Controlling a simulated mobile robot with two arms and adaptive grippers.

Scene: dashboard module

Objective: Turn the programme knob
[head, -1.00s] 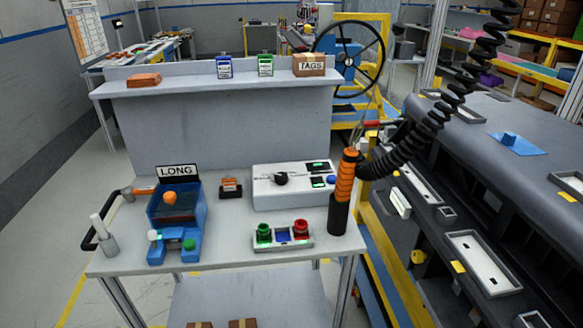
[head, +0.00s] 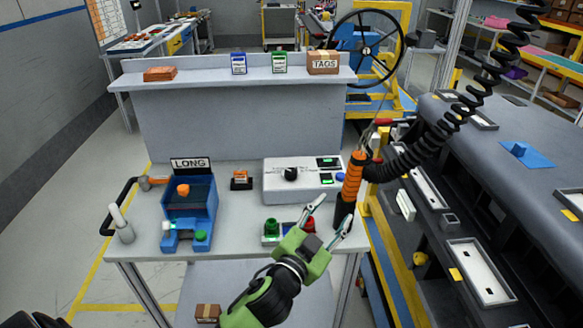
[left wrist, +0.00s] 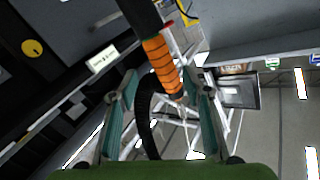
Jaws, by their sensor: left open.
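The programme knob, a black knob (head: 290,174), sits on top of the white box (head: 277,193) at the back right of the grey bench in the head view. My left gripper (head: 333,215) is open and empty, in front of the box and to the right of the knob, close to the orange-handled tool. Its fingers also show in the left wrist view (left wrist: 160,105), spread apart, with the orange grip (left wrist: 163,62) seen beyond and between them. I cannot tell whether they touch it. The knob does not show in the left wrist view. My right gripper is not in view.
The orange-handled tool (head: 352,181) stands at the bench's right edge on a coiled black hose. Green and red buttons (head: 271,227) are partly hidden by my left gripper. A blue LONG device (head: 190,210) is at left. A shelf (head: 230,76) rises behind.

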